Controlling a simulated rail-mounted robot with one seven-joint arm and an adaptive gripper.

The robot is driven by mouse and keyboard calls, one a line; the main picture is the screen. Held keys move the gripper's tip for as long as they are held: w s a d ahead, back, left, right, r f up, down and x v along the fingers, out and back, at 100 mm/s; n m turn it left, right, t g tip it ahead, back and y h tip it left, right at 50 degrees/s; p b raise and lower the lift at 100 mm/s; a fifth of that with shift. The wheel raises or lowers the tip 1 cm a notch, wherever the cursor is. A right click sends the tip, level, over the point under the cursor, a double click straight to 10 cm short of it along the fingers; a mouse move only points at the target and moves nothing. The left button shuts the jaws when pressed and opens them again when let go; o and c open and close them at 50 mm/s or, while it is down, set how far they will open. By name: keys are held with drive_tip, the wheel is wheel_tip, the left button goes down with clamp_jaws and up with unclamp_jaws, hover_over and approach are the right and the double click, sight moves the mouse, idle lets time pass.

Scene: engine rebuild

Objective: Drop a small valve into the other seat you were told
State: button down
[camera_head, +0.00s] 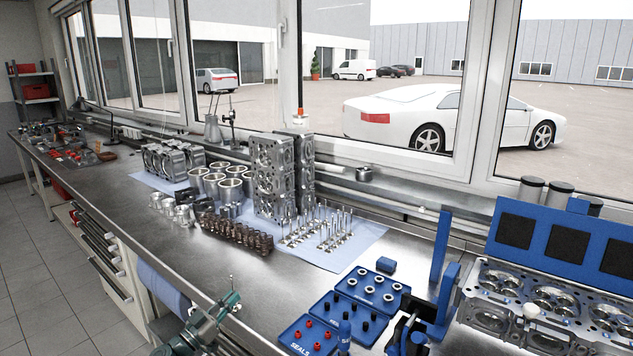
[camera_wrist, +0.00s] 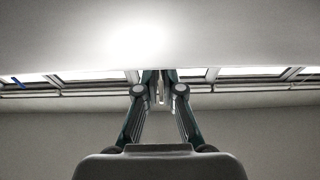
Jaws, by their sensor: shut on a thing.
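My gripper (camera_head: 230,300) is low in the head view, in front of the bench's near edge. In the wrist view my gripper (camera_wrist: 160,88) has its fingers drawn close together on a slim, light-coloured piece (camera_wrist: 161,90), which looks like a valve. Its size and far end are hard to make out. Several valves (camera_head: 325,232) stand upright in rows on a pale blue mat (camera_head: 352,250). The cylinder head (camera_head: 490,318) with its round chambers lies at the right edge, well apart from my gripper. The individual seats are too small to tell apart.
Blue trays (camera_head: 330,315) with seals and small rings lie between my gripper and the cylinder head. A blue upright post (camera_head: 441,245) stands beside the head. Dark springs (camera_head: 237,233), steel cylinders and tall engine blocks (camera_head: 272,175) fill the middle. Bare bench shows at the front left.

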drive_tip(key=shift+r, duration=0.1)
wheel_tip(320, 180, up, 9)
drive_tip(key=p, duration=0.5)
idle(0.7)
drive_tip(key=s+a+r+p, duration=0.5)
drive_tip(key=s+a+r, duration=0.1)
drive_tip(key=s+r, duration=0.2)
drive_tip(key=shift+r, duration=0.4)
idle(0.5)
drive_tip(key=shift+f, duration=0.1)
drive_tip(key=shift+m+g+h+b, duration=0.4)
drive_tip(key=shift+m+g+b, duration=0.45)
drive_tip(key=shift+m+b, duration=1.9)
drive_tip(key=shift+m+g+h+b, duration=0.4)
drive_tip(key=shift+m+g+b, duration=0.4)
drive_tip(key=shift+m+b, duration=1.95)
drive_tip(key=shift+m+g+h+b, duration=0.4)
drive_tip(key=shift+m+g+b, duration=0.45)
drive_tip(key=shift+m+b, duration=1.9)
